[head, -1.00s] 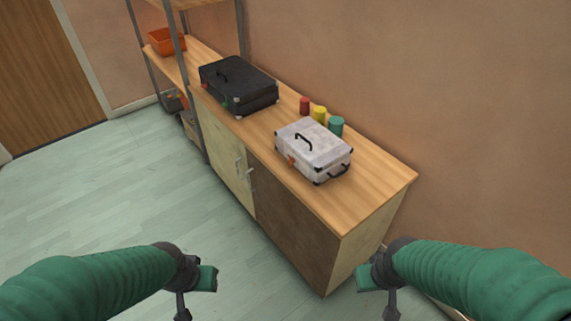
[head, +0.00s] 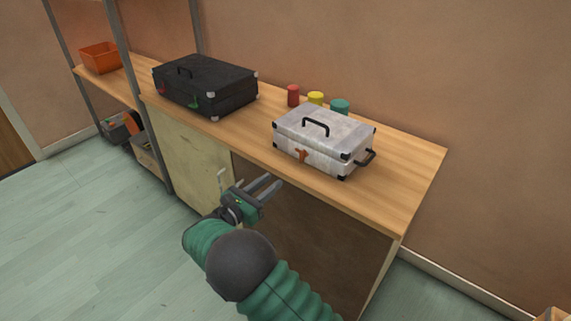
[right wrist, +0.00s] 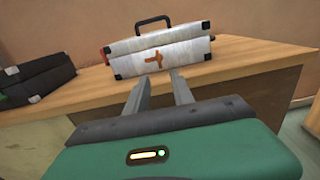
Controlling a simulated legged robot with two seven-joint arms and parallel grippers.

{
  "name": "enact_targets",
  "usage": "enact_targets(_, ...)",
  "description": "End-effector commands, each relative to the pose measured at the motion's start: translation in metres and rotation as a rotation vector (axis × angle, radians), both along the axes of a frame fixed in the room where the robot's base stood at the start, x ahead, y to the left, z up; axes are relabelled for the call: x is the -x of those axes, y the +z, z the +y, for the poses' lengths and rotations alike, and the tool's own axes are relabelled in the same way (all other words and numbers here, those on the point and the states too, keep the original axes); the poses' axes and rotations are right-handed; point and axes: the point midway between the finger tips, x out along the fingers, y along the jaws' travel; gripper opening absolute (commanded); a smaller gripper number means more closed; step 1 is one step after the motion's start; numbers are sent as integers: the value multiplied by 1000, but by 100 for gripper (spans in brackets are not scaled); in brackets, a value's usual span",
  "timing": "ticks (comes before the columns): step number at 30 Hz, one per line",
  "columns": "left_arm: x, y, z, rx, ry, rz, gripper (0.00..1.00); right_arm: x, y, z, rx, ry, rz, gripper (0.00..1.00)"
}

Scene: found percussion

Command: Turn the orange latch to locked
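The orange latch (head: 302,156) is on the front face of a white case (head: 322,132) with black corners and a black top handle. The case lies closed on the wooden counter. In the right wrist view the latch (right wrist: 155,57) looks like a T shape on the front of the case (right wrist: 160,43), straight ahead of the fingers. My right gripper (head: 271,188) is in front of the counter, below and left of the latch. Its two fingers are apart with nothing between them, and it does not touch the case. My left gripper is out of view.
The counter (head: 405,185) is clear at the right. A shelf post (head: 139,95) rises at the left.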

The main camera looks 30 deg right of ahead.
Motion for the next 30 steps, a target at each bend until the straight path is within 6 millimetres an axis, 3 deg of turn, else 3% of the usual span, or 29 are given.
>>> enact_targets(16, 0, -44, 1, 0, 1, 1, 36, -49, -4, -121, -1, -2, -2, 29)
enact_targets(21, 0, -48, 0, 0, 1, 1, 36, -56, -1, -135, 1, 0, 0, 29)
enact_targets(29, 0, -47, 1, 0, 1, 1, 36, -56, 0, -136, 0, 1, 1, 29)
enact_targets(30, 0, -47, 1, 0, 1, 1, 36, -56, -1, -136, 0, 1, 1, 24)
